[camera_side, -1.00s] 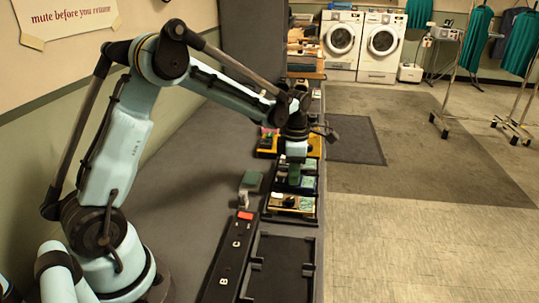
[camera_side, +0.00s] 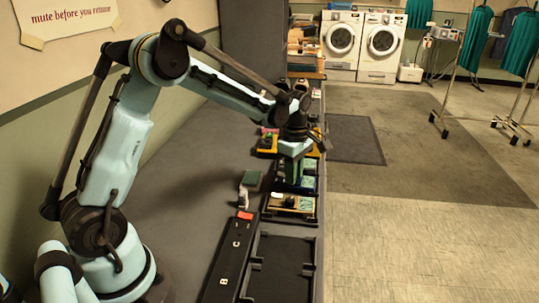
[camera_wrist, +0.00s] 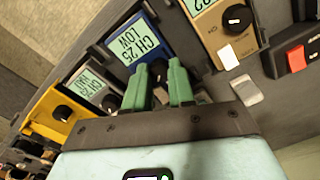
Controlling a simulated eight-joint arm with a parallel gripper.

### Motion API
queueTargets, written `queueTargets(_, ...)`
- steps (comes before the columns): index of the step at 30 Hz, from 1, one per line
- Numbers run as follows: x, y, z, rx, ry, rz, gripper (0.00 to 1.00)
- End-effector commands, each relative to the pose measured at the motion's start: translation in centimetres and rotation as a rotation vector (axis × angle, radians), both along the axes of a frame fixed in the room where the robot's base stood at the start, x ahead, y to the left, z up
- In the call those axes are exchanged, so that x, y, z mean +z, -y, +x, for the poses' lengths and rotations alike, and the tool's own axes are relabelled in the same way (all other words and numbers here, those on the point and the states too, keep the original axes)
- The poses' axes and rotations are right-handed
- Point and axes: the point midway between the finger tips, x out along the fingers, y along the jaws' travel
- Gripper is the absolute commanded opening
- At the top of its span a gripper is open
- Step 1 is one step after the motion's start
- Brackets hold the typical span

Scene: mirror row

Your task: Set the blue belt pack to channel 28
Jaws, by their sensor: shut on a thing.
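The blue belt pack (camera_wrist: 112,38) sits in the row in the wrist view, its dark blue body partly covered by my gripper. Its screen (camera_wrist: 138,42) appears upside down and seems to read CH 25, LOW. My gripper (camera_wrist: 160,86) has its green fingers on either side of the pack's dark knob (camera_wrist: 160,93), closed on it. The fingers hide much of the knob, so its pointer cannot be read. In the side view my gripper (camera_side: 293,178) points down over the row, and the blue pack (camera_side: 309,186) shows partly beside it.
An empty black tray (camera_side: 281,270) lies nearer the camera.

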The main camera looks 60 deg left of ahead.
Motion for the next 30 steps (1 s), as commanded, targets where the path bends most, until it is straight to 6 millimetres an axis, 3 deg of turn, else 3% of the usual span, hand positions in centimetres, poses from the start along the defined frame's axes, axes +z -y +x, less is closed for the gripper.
queueTargets(15,0.01,0.0,0.0,-0.428,0.0,0.0,0.0)
queueTargets(30,0.01,0.0,0.0,-0.581,0.0,0.0,0.0)
